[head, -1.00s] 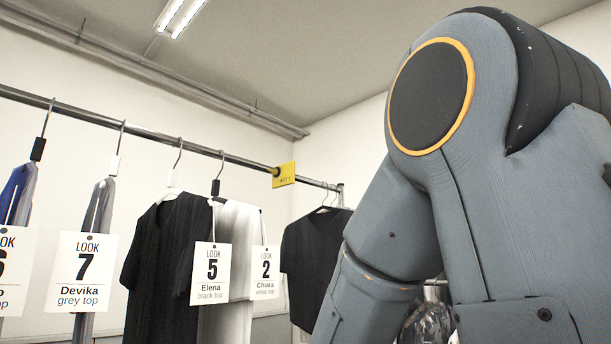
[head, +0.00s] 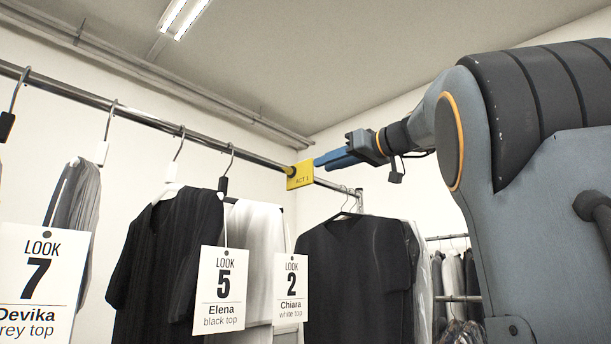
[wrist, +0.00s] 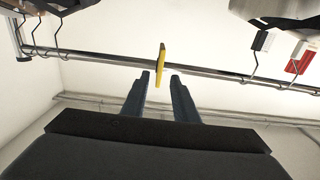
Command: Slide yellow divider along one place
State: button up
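The yellow divider (head: 300,175), marked ACT 1, hangs on the metal rail (head: 140,116) between the Look 2 white top and a black top further along. In the wrist view the divider (wrist: 161,58) is seen edge-on, straight ahead of my gripper (wrist: 160,75). The two blue fingers stand apart, with a clear gap between them, and the divider lies just beyond their tips, in line with the gap. In the head view my gripper (head: 318,162) reaches in from the right, its tips close to the divider. Whether they touch it is unclear.
Left of the divider hang a white top (head: 258,232) with tag Look 2, a black top (head: 165,250) with tag Look 5 and a grey top tagged Look 7. Right of it hangs a black top (head: 345,265). Bare rail lies on both sides of the divider.

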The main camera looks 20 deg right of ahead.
aim_at(312, 167)
jog(key=shift+w+a+r, duration=0.2)
jog(key=shift+w+r, duration=0.05)
jog(key=shift+w, duration=0.05)
jog(key=p+x, duration=0.3)
jog(key=x, duration=0.2)
jog(key=shift+w+a, duration=0.1)
jog(key=shift+w, duration=0.3)
jog(key=shift+w+a+f+p, duration=0.15)
jog(key=shift+w+p, duration=0.15)
jog(key=shift+w, duration=0.15)
grip_shut()
dwell(0.5)
